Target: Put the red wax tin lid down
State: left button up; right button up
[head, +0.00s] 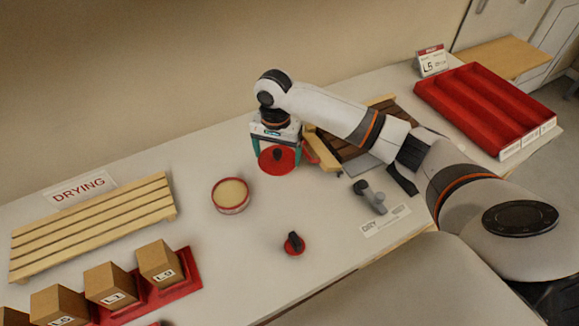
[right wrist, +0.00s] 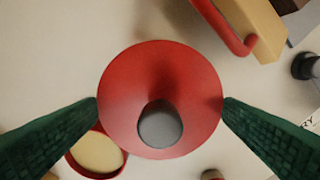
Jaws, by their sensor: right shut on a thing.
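The red wax tin lid (head: 277,161) is a round red disc with a dark knob. My right gripper (head: 276,153) is shut on it. In the right wrist view the lid (right wrist: 160,75) sits between the two green fingertips, which meet its opposite edges. It appears held above the bench, but the exact gap is unclear. The open round red tin (head: 231,209) with pale wax stands on the bench to the left of the lid. It also shows at the lower left of the right wrist view (right wrist: 72,160). My left gripper is not in view.
A small red piece with a black knob (head: 294,246) lies nearer the front edge. A slatted drying rack (head: 95,220) and boxes on a red holder (head: 190,268) are at left. A wooden item with red (head: 322,152) is close by the gripper. A red tray (head: 490,105) is at right.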

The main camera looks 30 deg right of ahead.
aim_at(270, 162)
jog(key=f, duration=0.1)
jog(key=a+f, duration=0.1)
jog(key=f, duration=0.1)
jog(key=a+f, duration=0.1)
jog(key=shift+f+p, duration=0.15)
jog(key=shift+p, duration=0.2)
jog(key=f, duration=0.2)
jog(key=shift+d+f, duration=0.3)
jog(key=shift+f, duration=0.4)
jog(key=o, duration=0.7)
jog(key=shift+f, duration=0.1)
notch_tip(270, 162, up, 12)
jog(key=shift+r+b, duration=0.15)
jog(key=shift+b, duration=0.35)
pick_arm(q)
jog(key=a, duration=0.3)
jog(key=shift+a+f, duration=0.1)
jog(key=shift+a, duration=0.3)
